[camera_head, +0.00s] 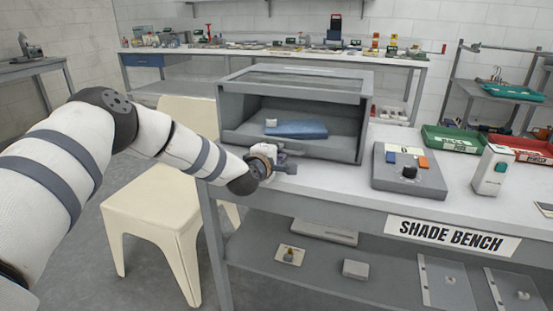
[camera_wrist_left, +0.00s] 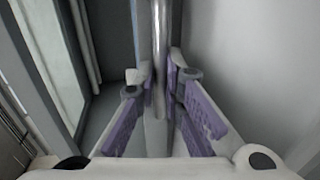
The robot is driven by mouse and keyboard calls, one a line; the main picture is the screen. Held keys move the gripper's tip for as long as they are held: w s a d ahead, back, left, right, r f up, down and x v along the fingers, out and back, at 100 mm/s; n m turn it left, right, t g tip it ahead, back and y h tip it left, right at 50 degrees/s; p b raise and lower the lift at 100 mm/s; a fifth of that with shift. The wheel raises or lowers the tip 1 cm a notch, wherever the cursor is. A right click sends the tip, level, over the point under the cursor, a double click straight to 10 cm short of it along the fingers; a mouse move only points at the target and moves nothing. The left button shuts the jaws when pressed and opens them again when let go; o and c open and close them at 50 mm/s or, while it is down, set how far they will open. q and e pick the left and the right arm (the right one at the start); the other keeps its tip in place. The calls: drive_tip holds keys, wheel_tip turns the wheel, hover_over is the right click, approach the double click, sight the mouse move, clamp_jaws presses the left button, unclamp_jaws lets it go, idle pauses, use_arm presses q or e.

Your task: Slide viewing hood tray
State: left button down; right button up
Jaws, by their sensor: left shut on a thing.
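The grey viewing hood (camera_head: 364,125) stands on the bench, open at the front, with a clear panel (camera_head: 300,83) in its top. Inside lies a blue slab (camera_head: 297,130) with a small white block (camera_head: 271,123) at its left. My right gripper is out of view.
On the shade bench (camera_head: 340,185), a grey control box (camera_head: 410,180) and a white device (camera_head: 491,171) stand to the right, with green (camera_head: 452,140) and red (camera_head: 520,148) trays behind. A cream chair (camera_head: 150,213) stands left. The bench top before the hood is mostly clear.

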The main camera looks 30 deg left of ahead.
use_arm(q)
drive_tip(key=c, duration=1.8)
unclamp_jaws()
drive_tip(key=shift+w+r, duration=0.15)
drive_tip(key=shift+o, duration=0.5)
drive_tip(key=shift+w, duration=0.1)
drive_tip(key=v, duration=1.2)
drive_tip(key=shift+a, duration=0.15)
